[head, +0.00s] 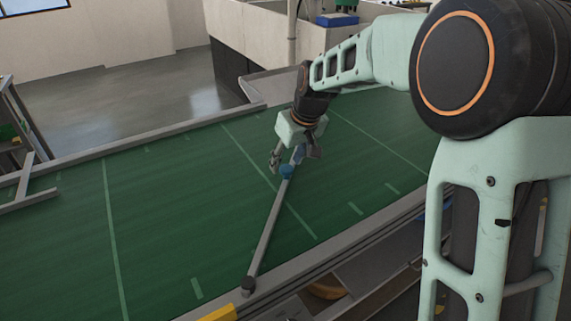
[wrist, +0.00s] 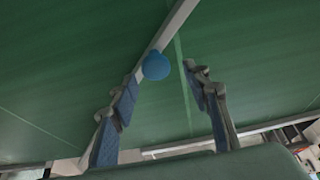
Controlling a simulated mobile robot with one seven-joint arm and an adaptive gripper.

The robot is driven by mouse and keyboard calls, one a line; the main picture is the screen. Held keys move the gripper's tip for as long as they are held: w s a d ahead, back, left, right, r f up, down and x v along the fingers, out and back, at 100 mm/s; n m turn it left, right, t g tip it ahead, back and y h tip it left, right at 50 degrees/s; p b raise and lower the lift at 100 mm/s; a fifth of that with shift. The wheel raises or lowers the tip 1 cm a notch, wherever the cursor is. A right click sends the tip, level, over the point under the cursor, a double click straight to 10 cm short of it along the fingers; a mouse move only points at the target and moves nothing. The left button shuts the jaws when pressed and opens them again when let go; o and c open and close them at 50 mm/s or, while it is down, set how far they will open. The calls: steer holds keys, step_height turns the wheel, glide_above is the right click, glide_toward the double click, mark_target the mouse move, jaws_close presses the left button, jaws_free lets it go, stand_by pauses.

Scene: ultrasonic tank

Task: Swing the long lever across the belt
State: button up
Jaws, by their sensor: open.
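The long lever (head: 265,232) is a grey bar above the green belt (head: 165,210). It runs from a dark pivot (head: 247,286) at the belt's near rail up and right toward the belt's middle. A blue round knob (head: 287,171) sits near its far end; the tip beyond is partly hidden by my gripper. My gripper (head: 294,160) is open over that end. In the wrist view, the knob (wrist: 156,66) shows between the tips of my gripper (wrist: 162,76), nearer the left finger. The bar (wrist: 178,25) passes close to that finger; I cannot tell whether they touch.
A grey frame piece (head: 25,190) lies at the belt's left edge. A yellow block (head: 218,313) is on the near rail, just left of the pivot. A blue box (head: 337,19) stands behind the belt. The belt left of the lever is clear.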

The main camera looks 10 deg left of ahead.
steer(key=v, duration=1)
